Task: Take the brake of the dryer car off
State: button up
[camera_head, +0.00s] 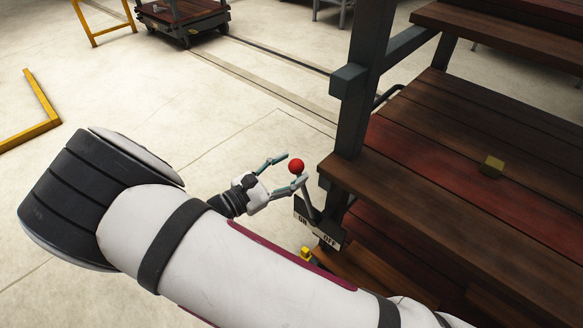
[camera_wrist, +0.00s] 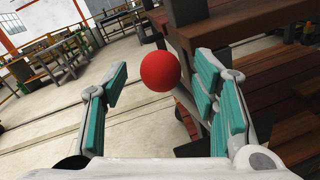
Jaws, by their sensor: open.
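The brake lever's red ball knob (camera_head: 296,166) stands at the corner post of the dryer car (camera_head: 470,125). Its grey shaft (camera_head: 308,200) rises from a plate marked ON and OFF (camera_head: 318,228), and the lever leans toward the ON side. My gripper (camera_head: 288,170) is open, its teal-padded fingers on either side of the knob in the head view. In the wrist view, the red knob (camera_wrist: 160,71) shows between the open fingers (camera_wrist: 160,90), nearer the right finger. I cannot tell whether a finger touches it.
The car's dark post (camera_head: 352,90) and wooden shelves stand close right of the gripper. A small yellow part (camera_head: 306,254) sits below the plate. A small block (camera_head: 493,164) lies on a shelf. Another car (camera_head: 183,18) stands on rails behind. The floor at left is clear, apart from yellow frames (camera_head: 40,105).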

jog(key=shift+w+d, duration=0.35)
jog(key=shift+d, duration=0.05)
grip_shut()
jog(key=shift+r, duration=0.1)
